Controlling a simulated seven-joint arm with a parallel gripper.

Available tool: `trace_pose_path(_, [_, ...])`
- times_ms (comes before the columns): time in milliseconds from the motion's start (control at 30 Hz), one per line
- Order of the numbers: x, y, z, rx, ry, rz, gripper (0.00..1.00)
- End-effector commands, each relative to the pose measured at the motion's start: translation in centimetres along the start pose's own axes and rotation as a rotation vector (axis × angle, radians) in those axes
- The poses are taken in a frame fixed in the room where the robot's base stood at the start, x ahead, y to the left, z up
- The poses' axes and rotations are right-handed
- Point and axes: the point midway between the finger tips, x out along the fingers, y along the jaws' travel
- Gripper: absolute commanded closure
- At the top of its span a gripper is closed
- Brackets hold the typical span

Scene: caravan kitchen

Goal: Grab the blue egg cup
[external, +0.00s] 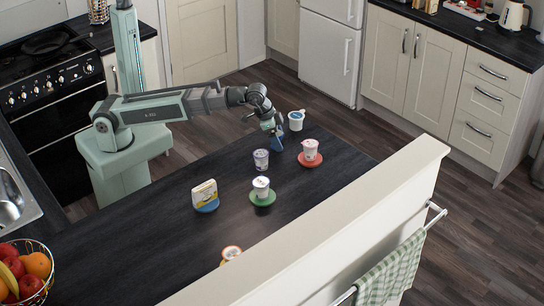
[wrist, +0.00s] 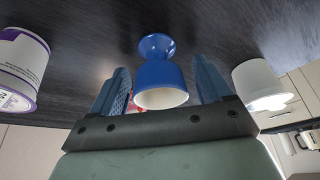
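The blue egg cup (wrist: 160,73) shows in the wrist view, with its foot toward the top of the picture and its pale open mouth toward me. My gripper (wrist: 160,64) is open, with one blue finger on each side of the cup and a visible gap on both sides. In the external view my gripper (external: 276,137) is low at the far side of the dark counter. The egg cup there is hard to tell apart from my blue fingers.
A raised pale ledge (external: 330,232) borders the counter.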

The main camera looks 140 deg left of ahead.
Motion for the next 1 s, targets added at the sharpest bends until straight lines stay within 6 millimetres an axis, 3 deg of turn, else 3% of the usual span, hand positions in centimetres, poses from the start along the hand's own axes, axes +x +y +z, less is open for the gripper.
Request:
trace_pose_path(67, [0.0,0.0,0.0,0.000,0.000,0.000,0.29])
trace_pose_path(567, [0.0,0.0,0.0,0.000,-0.001,0.000,0.77])
trace_pose_path(1000, [-1.1,0.0,-0.5,0.000,0.000,0.000,0.79])
